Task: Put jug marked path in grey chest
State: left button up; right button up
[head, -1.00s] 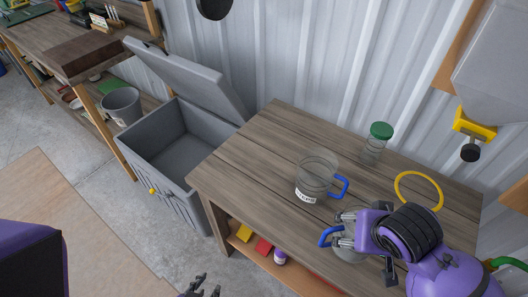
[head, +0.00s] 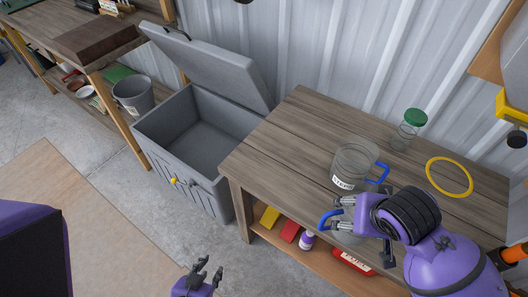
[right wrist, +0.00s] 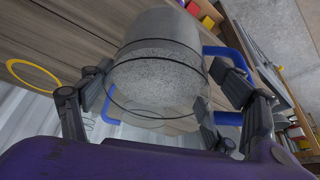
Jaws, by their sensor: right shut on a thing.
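My right gripper (head: 342,213) is shut on a clear jug with a blue handle at the table's front edge. The jug (right wrist: 158,72) fills the middle of the right wrist view, between the fingers; no label shows on it. In the head view my gripper and wrist hide most of it. A second clear jug (head: 356,160) with a blue handle and a white label stands behind it on the table; I cannot read the label surely. The grey chest (head: 197,150) stands left of the table, its lid (head: 205,65) up. My left gripper (head: 203,270) is open and empty, low in the head view.
The wooden table (head: 290,130) lies between the chest and my right arm. A green-lidded jar (head: 408,130) and a yellow ring (head: 449,176) are on it. Coloured items, including a red one (head: 354,262), lie on its lower shelf. A grey bucket (head: 133,95) stands on another bench's shelf.

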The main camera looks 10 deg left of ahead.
aim_at(204, 170)
jog(key=j+z, duration=0.1)
jog(key=j, duration=1.2)
jog(key=i+j, duration=0.1)
jog(key=j, duration=0.3)
jog(key=i+j, duration=0.1)
jog(key=j, duration=0.35)
jog(key=i+j+z, duration=0.1)
jog(key=j, duration=0.3)
jog(key=i+j, duration=0.1)
jog(key=j, duration=0.35)
jog(key=i+j, duration=0.1)
jog(key=j, duration=0.3)
jog(key=i+j+z, duration=0.1)
jog(key=j, duration=0.35)
jog(key=i+j, duration=0.1)
jog(key=j, duration=0.2)
jog(key=i+j, duration=0.15)
jog(key=j, duration=0.15)
jog(key=i+j, duration=0.1)
jog(key=j, duration=0.2)
jog(key=i+j, duration=0.1)
jog(key=j, duration=0.25)
jog(key=i+l+z, duration=0.05)
